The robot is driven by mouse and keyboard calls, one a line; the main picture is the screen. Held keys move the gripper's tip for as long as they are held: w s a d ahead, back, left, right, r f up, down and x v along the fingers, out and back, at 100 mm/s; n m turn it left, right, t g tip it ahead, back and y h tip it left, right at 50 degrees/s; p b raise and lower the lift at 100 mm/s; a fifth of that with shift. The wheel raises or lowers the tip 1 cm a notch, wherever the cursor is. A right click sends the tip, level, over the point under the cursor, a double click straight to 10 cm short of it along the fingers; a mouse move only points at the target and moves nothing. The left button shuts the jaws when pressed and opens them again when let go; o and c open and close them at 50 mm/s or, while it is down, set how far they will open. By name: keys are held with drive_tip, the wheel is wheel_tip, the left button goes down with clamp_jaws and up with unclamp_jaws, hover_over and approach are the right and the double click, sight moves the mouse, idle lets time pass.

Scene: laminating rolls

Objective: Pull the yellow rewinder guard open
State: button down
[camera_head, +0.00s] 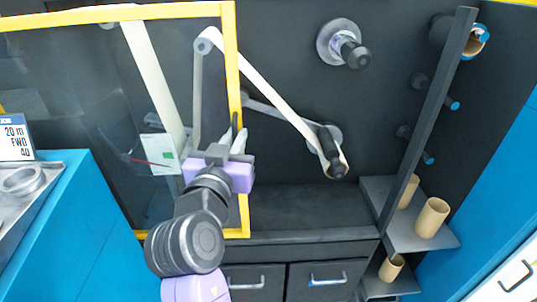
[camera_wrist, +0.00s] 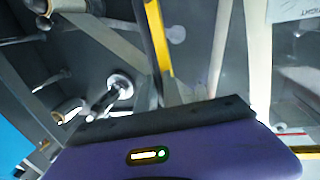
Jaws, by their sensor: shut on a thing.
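The yellow rewinder guard (camera_head: 230,50) is a yellow frame around a clear pane, at the left and middle of the head view. Its right upright runs down behind my gripper (camera_head: 233,138). My gripper is shut on this upright side of the guard, about halfway up; the exact contact is partly hidden by the fingers and the purple gripper body. In the wrist view the yellow upright (camera_wrist: 158,38) runs down to the gripper, whose purple body (camera_wrist: 180,153) fills the bottom. Rollers and a pale web show through and beside the pane.
Right of the guard, a pale web runs to a lower spindle (camera_head: 332,160), with an empty chuck (camera_head: 340,45) above. A dark rack post (camera_head: 428,110) and shelves with cardboard cores (camera_head: 431,217) stand at right. A blue cabinet (camera_head: 75,225) and metal tray (camera_head: 25,190) are at left.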

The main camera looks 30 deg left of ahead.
drive_tip(key=shift+s+a+f+b, duration=0.1)
drive_tip(key=shift+s+a+b, duration=0.35)
drive_tip(key=shift+a, duration=0.3)
drive_tip(key=shift+s+a+b, duration=0.25)
drive_tip(key=shift+s+a, duration=0.25)
drive_tip(key=shift+a, duration=0.2)
drive_tip(key=c, duration=1.5)
unclamp_jaws()
approach(225, 127)
drive_tip(key=v, duration=0.2)
drive_tip(key=shift+s+d, duration=0.1)
drive_tip(key=shift+s, duration=0.2)
